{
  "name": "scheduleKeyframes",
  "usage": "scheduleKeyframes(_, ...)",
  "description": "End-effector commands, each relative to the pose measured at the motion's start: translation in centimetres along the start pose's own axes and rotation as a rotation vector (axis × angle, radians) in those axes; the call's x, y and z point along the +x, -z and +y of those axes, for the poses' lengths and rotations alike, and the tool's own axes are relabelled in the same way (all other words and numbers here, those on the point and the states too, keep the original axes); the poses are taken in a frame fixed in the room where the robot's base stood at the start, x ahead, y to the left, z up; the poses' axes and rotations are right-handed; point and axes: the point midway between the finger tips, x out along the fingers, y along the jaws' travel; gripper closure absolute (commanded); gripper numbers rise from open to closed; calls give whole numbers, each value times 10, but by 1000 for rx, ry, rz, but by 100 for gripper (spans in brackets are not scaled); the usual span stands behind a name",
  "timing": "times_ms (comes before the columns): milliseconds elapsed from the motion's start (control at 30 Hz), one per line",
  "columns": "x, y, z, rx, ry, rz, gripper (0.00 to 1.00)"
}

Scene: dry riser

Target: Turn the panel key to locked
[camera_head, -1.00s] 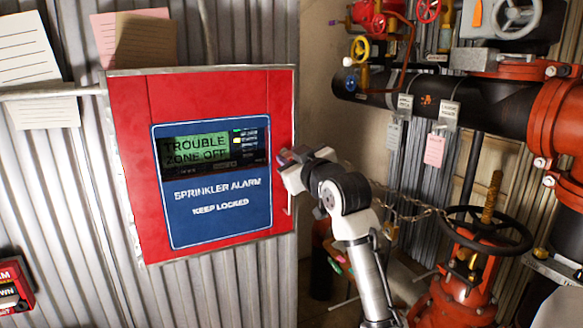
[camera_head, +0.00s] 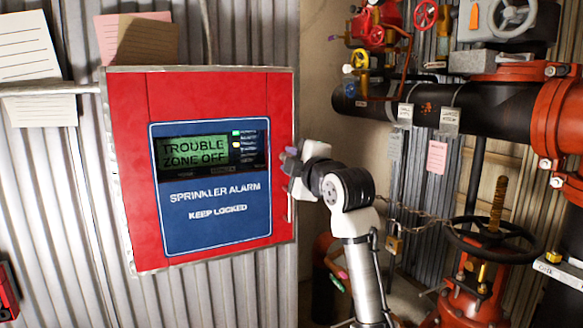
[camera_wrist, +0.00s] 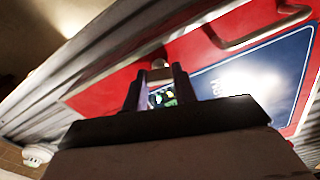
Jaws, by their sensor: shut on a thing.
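The red alarm panel (camera_head: 130,130) hangs on the corrugated wall, with a blue plate (camera_head: 215,215) reading "SPRINKLER ALARM KEEP LOCKED". Its display (camera_head: 194,151) reads "TROUBLE ZONE OFF". My gripper (camera_head: 289,160) is at the panel's right edge in the head view. In the wrist view my gripper's two dark fingers (camera_wrist: 157,92) are shut at the red panel face (camera_wrist: 200,50). A round metal piece (camera_wrist: 159,71), apparently the lock, shows just past the fingertips. The key is mostly hidden between the fingers, so its turn angle cannot be told.
A silver handle (camera_wrist: 262,28) sticks out from the panel near my gripper. Paper notes (camera_head: 25,48) hang at upper left. Red and black pipes (camera_head: 440,106), a handwheel (camera_head: 492,240) and a chain (camera_head: 410,212) stand to the right, behind my arm.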

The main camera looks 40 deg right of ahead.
Motion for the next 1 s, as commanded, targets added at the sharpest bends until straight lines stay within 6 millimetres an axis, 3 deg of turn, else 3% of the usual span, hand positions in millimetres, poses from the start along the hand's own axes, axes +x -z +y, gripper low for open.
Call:
scheduleKeyframes(400,0,0,-1,-236,1,1,96)
scheduleKeyframes(1000,0,0,0,-287,1,1,96)
